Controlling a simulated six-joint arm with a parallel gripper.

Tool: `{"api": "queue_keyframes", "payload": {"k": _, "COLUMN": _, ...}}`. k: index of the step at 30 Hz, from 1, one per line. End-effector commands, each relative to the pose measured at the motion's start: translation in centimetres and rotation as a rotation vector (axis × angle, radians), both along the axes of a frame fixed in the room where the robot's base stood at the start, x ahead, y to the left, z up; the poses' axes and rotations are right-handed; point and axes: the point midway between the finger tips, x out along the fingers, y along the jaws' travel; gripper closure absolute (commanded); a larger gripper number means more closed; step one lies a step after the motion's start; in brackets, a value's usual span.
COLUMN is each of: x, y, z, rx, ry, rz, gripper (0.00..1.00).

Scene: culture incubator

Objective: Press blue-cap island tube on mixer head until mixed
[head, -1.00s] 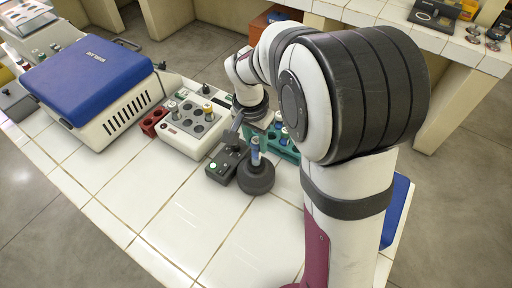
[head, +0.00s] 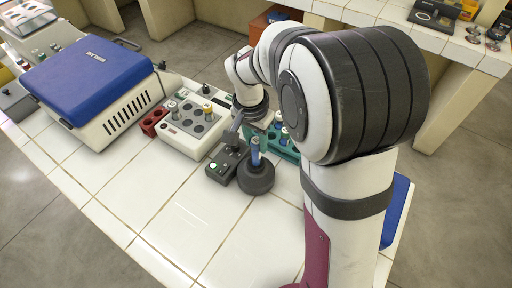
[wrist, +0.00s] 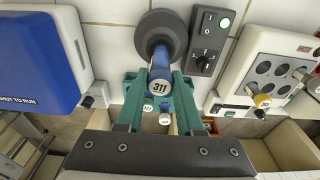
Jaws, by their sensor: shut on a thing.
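The blue tube (head: 256,152) stands roughly upright on the dark round mixer head (head: 257,180). My gripper (wrist: 160,80) is shut on the tube, one teal finger on each side.
A teal rack (head: 286,152) with tubes stands just behind the mixer. A white block with several wells (head: 190,125) and a red rack (head: 154,122) are to the left, beside a blue-lidded machine (head: 90,75). The front tiles are clear.

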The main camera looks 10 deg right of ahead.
Motion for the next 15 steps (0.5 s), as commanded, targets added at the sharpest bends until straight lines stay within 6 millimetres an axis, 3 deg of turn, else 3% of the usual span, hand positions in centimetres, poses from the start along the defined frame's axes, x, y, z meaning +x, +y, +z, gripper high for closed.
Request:
{"api": "queue_keyframes", "payload": {"k": 11, "x": 0.0, "y": 0.0, "z": 0.0, "rx": 0.000, "ry": 0.000, "rz": 0.000, "gripper": 1.00}}
{"api": "queue_keyframes", "payload": {"k": 15, "x": 0.1, "y": 0.0, "z": 1.1, "rx": 0.001, "ry": -0.002, "rz": 0.000, "gripper": 1.00}}
